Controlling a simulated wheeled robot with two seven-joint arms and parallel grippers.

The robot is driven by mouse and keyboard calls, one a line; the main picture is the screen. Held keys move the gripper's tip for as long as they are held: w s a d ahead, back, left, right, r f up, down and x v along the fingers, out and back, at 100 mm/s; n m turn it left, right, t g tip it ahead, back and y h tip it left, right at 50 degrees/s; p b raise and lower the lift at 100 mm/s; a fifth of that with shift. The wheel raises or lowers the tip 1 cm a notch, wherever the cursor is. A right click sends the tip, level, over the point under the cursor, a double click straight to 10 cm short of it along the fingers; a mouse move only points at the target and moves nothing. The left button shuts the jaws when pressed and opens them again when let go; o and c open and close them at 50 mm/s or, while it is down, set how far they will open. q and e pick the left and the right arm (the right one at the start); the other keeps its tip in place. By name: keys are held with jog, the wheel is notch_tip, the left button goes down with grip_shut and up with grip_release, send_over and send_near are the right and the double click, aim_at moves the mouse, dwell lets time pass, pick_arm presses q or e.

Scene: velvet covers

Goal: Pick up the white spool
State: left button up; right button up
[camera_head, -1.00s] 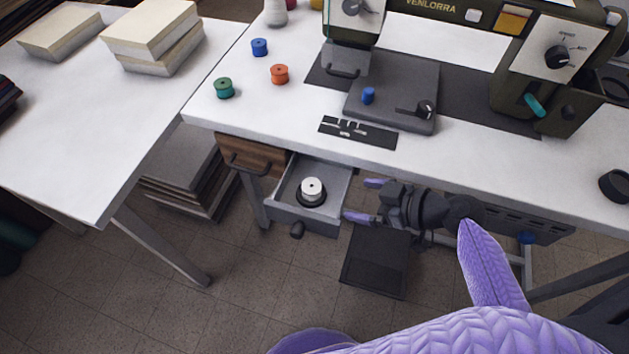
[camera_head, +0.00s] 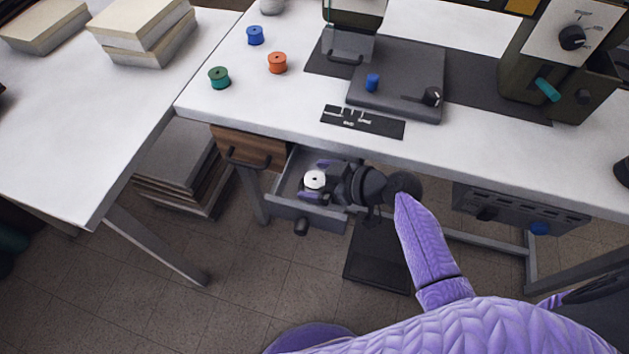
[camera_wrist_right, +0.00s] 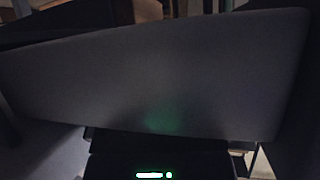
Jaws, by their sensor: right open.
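The white spool (camera_head: 315,180) stands in the open grey drawer (camera_head: 276,208) under the sewing table, seen from above in the head view. My right gripper (camera_head: 318,180) reaches in from the right, over the drawer. Its purple fingers are open, one on the far side of the spool and one on the near side. I cannot tell whether they touch it. The black base seen under the spool earlier is mostly hidden by the gripper. The right wrist view shows a dark grey panel close up and no spool. My left gripper is not in view.
The white tabletop (camera_head: 245,98) overhangs the drawer's back. Green (camera_head: 219,77), orange (camera_head: 277,62) and blue (camera_head: 255,35) spools stand on it, beside the sewing machine (camera_head: 400,85). A wooden drawer front (camera_head: 250,149) is left of the open drawer. A dark pedal-like box (camera_head: 378,262) lies below.

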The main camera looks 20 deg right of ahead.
jog(key=shift+r, duration=0.1)
jog(key=c, duration=1.3)
